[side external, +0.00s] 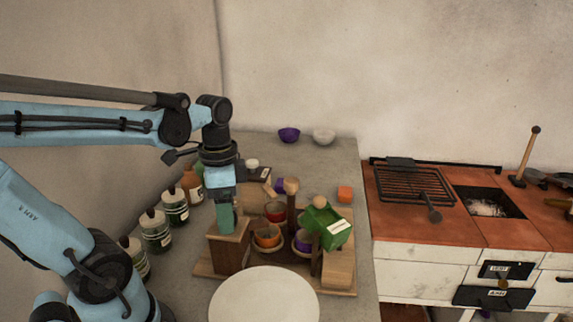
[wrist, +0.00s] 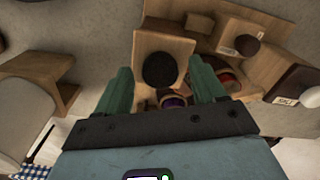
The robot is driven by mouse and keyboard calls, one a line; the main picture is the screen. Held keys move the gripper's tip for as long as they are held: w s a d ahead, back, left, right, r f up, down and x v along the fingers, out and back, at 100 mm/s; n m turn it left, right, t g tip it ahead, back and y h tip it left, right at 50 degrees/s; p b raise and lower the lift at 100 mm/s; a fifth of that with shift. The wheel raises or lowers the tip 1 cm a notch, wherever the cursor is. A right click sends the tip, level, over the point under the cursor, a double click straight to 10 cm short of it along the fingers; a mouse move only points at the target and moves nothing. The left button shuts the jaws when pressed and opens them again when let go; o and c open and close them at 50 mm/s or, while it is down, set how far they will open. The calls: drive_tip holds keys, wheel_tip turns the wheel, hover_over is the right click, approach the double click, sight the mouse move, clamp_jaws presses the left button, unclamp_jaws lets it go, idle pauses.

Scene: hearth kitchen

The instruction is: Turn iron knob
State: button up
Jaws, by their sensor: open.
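A dark round knob (wrist: 160,69), which looks like the iron knob, sits on the top of a wooden block (wrist: 150,42) in the wrist view. My gripper (wrist: 161,72) is open, with one green finger at the left of the knob and one at the right. A gap shows between each finger and the knob. In the side external view my gripper (side external: 226,216) points down just above the wooden block (side external: 229,252), and the knob is hidden there behind the fingers. I cannot tell whether the fingertips reach down to the knob's height.
Close right of the gripper stand a wooden rack with an orange bowl (side external: 267,236), a red bowl (side external: 275,211) and a tilted green box (side external: 328,226). Several bottles (side external: 157,231) line the left. A round pale plate (side external: 264,297) lies in front. A stove (side external: 415,238) stands right.

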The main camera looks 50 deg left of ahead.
wheel_tip(320, 180, up, 12)
idle(0.8)
drive_tip(key=w+d+f+n+t, duration=0.4)
drive_tip(key=w+d+f+t, duration=0.2)
drive_tip(key=f, duration=0.5)
drive_tip(key=shift+d+f+n+t, duration=0.3)
drive_tip(key=shift+d+t, duration=0.3)
drive_tip(key=shift+d, duration=0.35)
